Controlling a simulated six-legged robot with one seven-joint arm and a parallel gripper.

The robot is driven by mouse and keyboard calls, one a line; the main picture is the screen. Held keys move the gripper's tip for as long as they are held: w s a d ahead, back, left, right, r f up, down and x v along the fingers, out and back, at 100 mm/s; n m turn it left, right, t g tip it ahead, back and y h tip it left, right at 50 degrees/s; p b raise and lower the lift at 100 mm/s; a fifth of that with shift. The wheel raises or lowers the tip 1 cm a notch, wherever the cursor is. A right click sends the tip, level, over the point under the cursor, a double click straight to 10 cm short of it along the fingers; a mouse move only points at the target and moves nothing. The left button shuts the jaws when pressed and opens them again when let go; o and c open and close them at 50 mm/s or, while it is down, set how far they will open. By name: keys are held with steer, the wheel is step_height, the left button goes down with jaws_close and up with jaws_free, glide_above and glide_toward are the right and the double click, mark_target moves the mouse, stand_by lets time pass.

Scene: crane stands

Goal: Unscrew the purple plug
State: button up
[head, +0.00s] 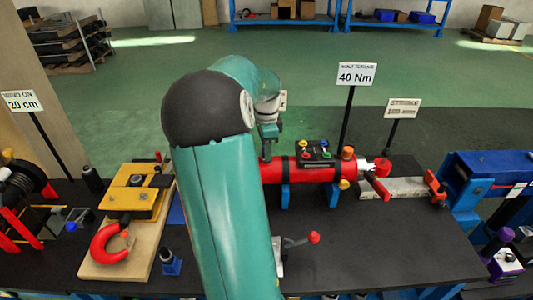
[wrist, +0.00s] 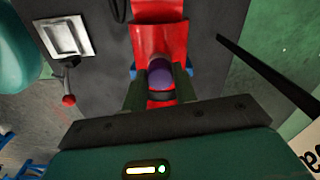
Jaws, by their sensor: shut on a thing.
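The purple plug (wrist: 159,77) shows in the wrist view as a dark purple round knob on the red cylinder (wrist: 158,40). My gripper (wrist: 160,85) has one finger on each side of the plug and is shut on it. In the head view the red cylinder (head: 312,169) lies across blue supports on the dark bench. My gripper (head: 267,148) comes down at the cylinder's left end, and the plug cannot be made out there. How far the plug is threaded in cannot be seen.
A valve block with coloured knobs (head: 315,150) sits on the cylinder. A red-tipped lever (head: 313,238) stands in front. A 40 Nm sign (head: 357,74) rises behind. A yellow hook block (head: 134,203) lies left. Purple-topped parts (head: 499,239) stand at the far right.

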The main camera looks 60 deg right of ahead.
steer(key=n, duration=0.3)
steer(key=shift+r, duration=0.1)
steer(key=shift+n, duration=0.6)
steer(key=n, duration=0.4)
steer(key=n, duration=0.4)
steer(key=shift+n, duration=0.7)
